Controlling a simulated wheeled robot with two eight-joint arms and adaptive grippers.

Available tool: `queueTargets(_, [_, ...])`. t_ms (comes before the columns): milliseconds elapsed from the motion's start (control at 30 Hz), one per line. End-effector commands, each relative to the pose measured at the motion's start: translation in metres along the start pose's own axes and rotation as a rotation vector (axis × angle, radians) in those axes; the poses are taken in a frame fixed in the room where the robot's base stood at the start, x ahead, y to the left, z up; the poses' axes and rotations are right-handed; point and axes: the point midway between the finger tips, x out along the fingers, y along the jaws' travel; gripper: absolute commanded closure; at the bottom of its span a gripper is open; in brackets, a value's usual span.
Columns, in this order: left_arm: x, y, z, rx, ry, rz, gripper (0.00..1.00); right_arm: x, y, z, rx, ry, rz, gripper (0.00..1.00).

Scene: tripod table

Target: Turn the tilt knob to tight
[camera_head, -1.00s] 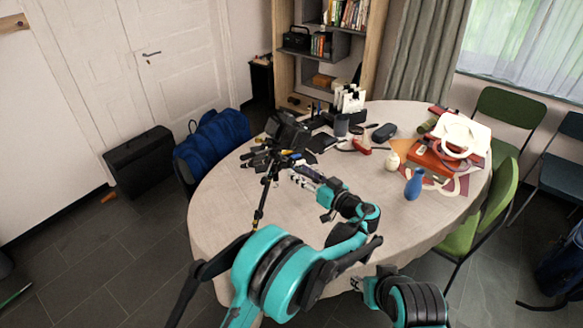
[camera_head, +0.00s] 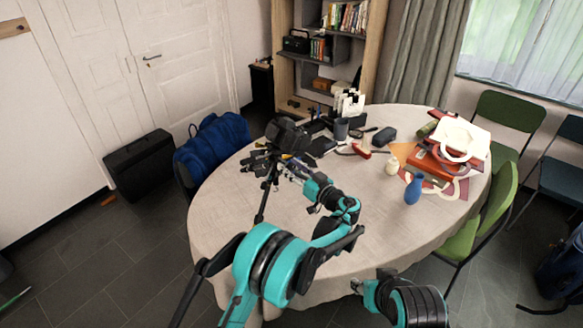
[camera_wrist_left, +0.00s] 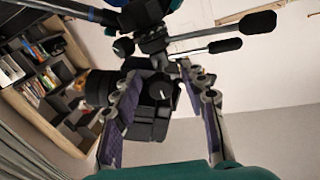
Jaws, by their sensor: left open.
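A black camera (camera_head: 287,135) sits on a black tripod (camera_head: 265,200) at the left side of the table. My left gripper (camera_head: 283,168) is just below the camera, close to the tripod head. In the left wrist view, the left gripper (camera_wrist_left: 165,85) is open, its fingers spread on either side of a dark knob with a white mark (camera_wrist_left: 162,91); I cannot tell whether they touch it. I take this for the tilt knob. The tripod head's handles (camera_wrist_left: 210,46) reach to the right above it, and the camera body (camera_wrist_left: 103,88) is partly behind the left finger.
A blue bag (camera_head: 212,145) is left of the table, green chairs (camera_head: 485,215) right.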

Motion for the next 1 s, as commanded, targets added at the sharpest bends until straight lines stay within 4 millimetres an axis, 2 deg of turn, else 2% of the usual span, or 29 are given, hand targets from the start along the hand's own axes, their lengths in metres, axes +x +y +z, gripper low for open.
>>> queueTargets(33, [-0.0002,0.0000,0.0000,0.000,0.000,0.000,0.57,0.0000,0.0000,0.0001,0.000,0.000,0.000,0.60])
queueTargets(67, [-0.0002,0.0000,0.0000,0.000,0.000,0.000,0.62,0.0000,0.0000,0.0001,0.000,0.000,0.000,0.60])
queueTargets(200, [-0.0004,0.0000,0.0000,0.000,0.000,0.000,0.99,0.0000,0.0000,0.0000,0.000,0.000,0.000,0.60])
queueTargets(667, [-0.0003,0.0000,0.0000,0.058,0.000,0.000,1.00,0.0006,0.0000,0.0004,0.000,0.000,0.000,0.60])
queueTargets(1000, [-0.0001,-0.0002,0.0000,0.307,0.000,0.000,1.00,0.0024,0.0000,0.0017,0.000,0.000,0.000,0.60])
